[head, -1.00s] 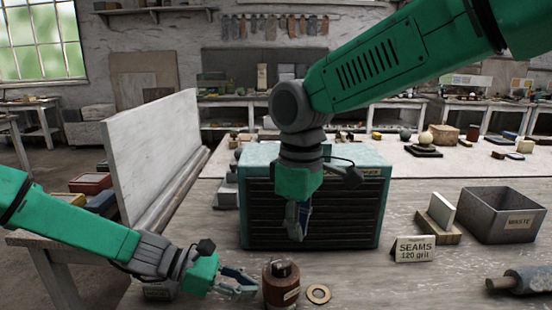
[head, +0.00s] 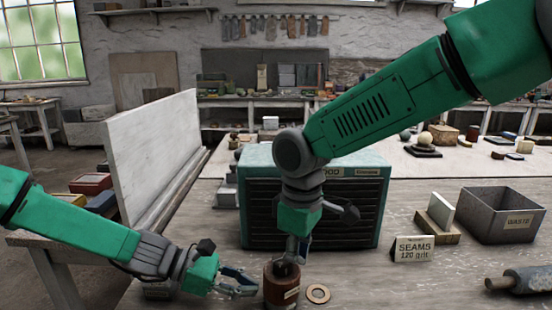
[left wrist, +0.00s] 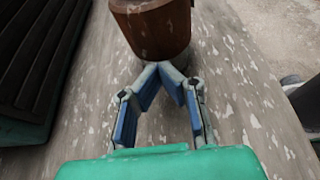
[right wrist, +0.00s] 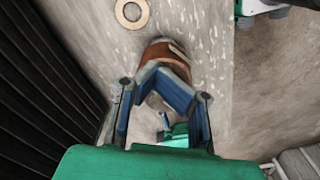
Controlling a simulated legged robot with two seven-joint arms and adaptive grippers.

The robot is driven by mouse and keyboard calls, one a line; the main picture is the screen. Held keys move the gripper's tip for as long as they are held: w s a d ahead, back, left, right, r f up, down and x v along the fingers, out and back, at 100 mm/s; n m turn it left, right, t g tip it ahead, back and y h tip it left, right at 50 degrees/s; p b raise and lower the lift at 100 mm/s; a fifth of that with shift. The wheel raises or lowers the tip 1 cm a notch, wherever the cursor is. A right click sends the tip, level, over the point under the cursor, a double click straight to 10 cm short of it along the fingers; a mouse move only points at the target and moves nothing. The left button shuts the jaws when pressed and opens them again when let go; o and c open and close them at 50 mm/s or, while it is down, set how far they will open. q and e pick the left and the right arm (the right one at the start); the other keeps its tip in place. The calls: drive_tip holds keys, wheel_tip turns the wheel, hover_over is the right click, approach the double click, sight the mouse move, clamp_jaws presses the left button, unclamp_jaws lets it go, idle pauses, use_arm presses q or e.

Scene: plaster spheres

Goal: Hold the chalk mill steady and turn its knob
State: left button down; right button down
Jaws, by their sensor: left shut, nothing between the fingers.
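The chalk mill, a brown cylinder with a pale label, stands upright on the bench (head: 281,287); it also shows in the left wrist view (left wrist: 158,30) and the right wrist view (right wrist: 160,53). Its knob is hidden by my right gripper. My left gripper (head: 256,284) is low beside the mill's left side, its fingertips together and empty; in the left wrist view the tips (left wrist: 161,68) point at the mill's wall, and I cannot tell whether they touch. My right gripper (head: 289,261) points down at the mill's top; whether its fingers hold the knob is unclear.
A flat ring (head: 318,294) lies just right of the mill. A teal slatted box (head: 258,155) stands behind it. To the right are a SEAMS sign (head: 413,249), a grey WASTE bin (head: 503,215) and a roller (head: 521,280). An upright pale board (head: 155,150) stands left.

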drive_tip(key=shift+a+f, duration=0.1)
drive_tip(key=shift+a, duration=0.45)
idle(1.0)
drive_tip(key=shift+s, duration=0.15)
drive_tip(key=shift+s+a, duration=0.15)
drive_tip(key=shift+s, duration=0.1)
drive_tip(key=shift+s+a, duration=0.2)
drive_tip(key=shift+s, duration=0.05)
drive_tip(key=shift+a, duration=0.15)
idle(0.3)
idle(0.4)
drive_tip(key=shift+s+d, duration=0.3)
drive_tip(key=shift+r, duration=3.1)
